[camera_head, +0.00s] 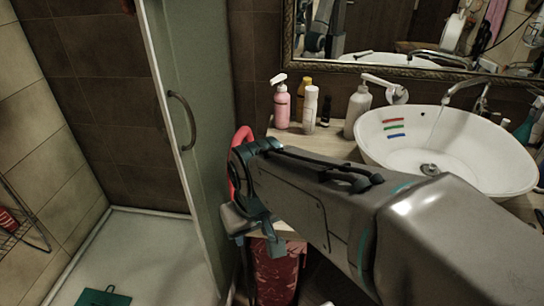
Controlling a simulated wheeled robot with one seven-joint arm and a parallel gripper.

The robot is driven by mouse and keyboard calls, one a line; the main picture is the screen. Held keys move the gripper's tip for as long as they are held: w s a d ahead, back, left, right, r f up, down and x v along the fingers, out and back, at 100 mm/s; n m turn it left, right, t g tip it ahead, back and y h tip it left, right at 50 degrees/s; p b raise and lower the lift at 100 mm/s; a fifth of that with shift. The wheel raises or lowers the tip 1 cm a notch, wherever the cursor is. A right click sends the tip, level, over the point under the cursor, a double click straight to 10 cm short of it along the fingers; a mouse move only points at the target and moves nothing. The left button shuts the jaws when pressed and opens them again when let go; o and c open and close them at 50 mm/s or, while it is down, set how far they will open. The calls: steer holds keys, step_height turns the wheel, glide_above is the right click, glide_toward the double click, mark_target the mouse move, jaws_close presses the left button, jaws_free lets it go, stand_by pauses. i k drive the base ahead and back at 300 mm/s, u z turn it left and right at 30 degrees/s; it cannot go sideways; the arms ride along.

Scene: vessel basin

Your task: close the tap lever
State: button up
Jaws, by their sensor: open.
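The tap (466,86) is a chrome spout that arches over the back rim of the white basin (374,150) at the right. A thin pale streak below the spout looks like running water. Its lever is too small to tell apart from the tap body. My arm crosses the picture from the lower right towards the left. My gripper (257,228) is at its far end, open, over the left end of the counter. It is well to the left of the tap and apart from it. Its fingers are partly hidden by my arm.
A pink pump bottle (282,106), a white bottle (310,110) and a white dispenser (357,110) stand on the counter left of the basin. A framed mirror (395,35) hangs behind. A glass shower door (190,110) stands at the left. A red patterned object (276,275) is below.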

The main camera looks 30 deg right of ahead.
mark_target(481, 108)
steer(key=z, duration=2.3)
